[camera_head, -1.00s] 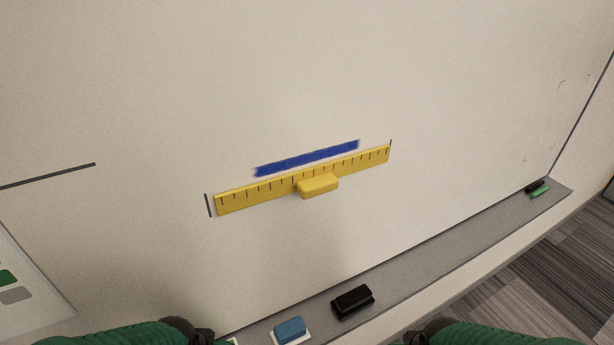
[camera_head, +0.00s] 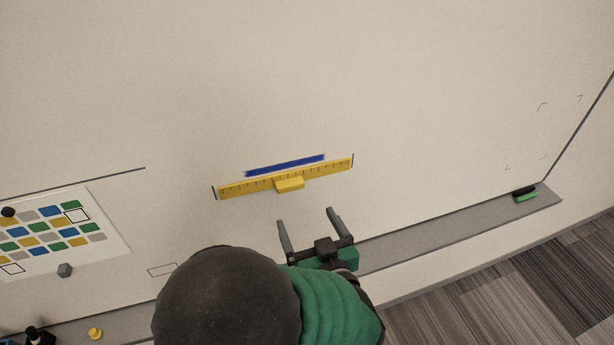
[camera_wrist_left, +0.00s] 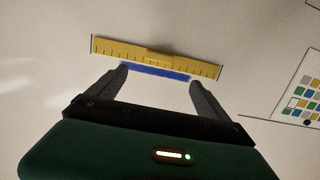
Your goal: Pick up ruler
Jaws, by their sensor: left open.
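The yellow ruler (camera_head: 240,190) lies flat against the whiteboard, slightly tilted, with a raised yellow grip block (camera_head: 290,184) at its middle and a blue stroke (camera_head: 285,165) just above it. My left gripper (camera_head: 306,217) is open and empty, below the ruler in the head view and apart from it. In the left wrist view the ruler (camera_wrist_left: 120,48) shows beyond the two spread fingers (camera_wrist_left: 157,83), with the blue stroke between their tips. My right gripper is in neither view.
A tray ledge (camera_head: 450,226) runs along the board's bottom, with a black and green item (camera_head: 525,194) at its right end. A chart of coloured squares (camera_head: 104,205) is at left, near a grey magnet (camera_head: 65,270). A yellow piece (camera_head: 95,333) sits lower left. The board around the ruler is clear.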

